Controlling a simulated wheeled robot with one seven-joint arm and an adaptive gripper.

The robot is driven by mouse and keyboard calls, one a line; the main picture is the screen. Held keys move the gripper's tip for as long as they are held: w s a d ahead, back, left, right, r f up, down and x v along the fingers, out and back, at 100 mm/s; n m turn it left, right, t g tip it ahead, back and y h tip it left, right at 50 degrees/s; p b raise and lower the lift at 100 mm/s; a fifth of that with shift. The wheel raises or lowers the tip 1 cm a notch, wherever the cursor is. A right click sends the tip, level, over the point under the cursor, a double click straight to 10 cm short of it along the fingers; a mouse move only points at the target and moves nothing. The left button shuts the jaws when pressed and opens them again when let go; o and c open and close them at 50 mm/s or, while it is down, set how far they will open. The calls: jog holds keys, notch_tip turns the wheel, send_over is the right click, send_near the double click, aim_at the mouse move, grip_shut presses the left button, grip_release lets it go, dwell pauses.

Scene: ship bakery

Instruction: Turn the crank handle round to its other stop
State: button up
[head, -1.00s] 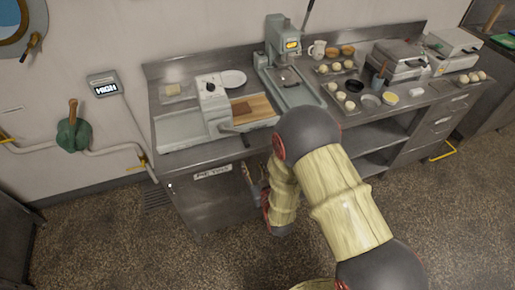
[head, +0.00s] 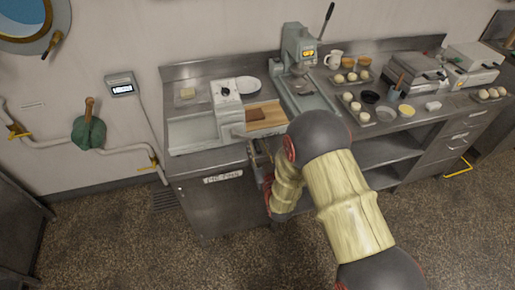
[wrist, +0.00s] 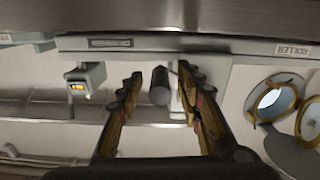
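The crank machine, a pale grey roller unit (head: 228,103), stands on the left part of the steel counter, with a board and a brown slab beside it. In the wrist view the dark, rounded grip of the crank handle (wrist: 159,86) appears between the two fingers of my gripper (wrist: 158,92), with a gap visible on each side. The fingers are open and do not appear to touch it. In the head view my gripper (head: 259,158) is at the counter's front edge, below the machine. My arm partly hides it, and the crank handle is hard to make out there.
A press with a raised lever (head: 300,55) stands right of the machine. Trays of dough balls (head: 354,107), bowls and a mug (head: 334,58) crowd the counter further right. The counter's front edge (head: 210,166) is close to my gripper. The floor at left is clear.

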jog(key=c, duration=0.3)
grip_shut()
dwell(0.7)
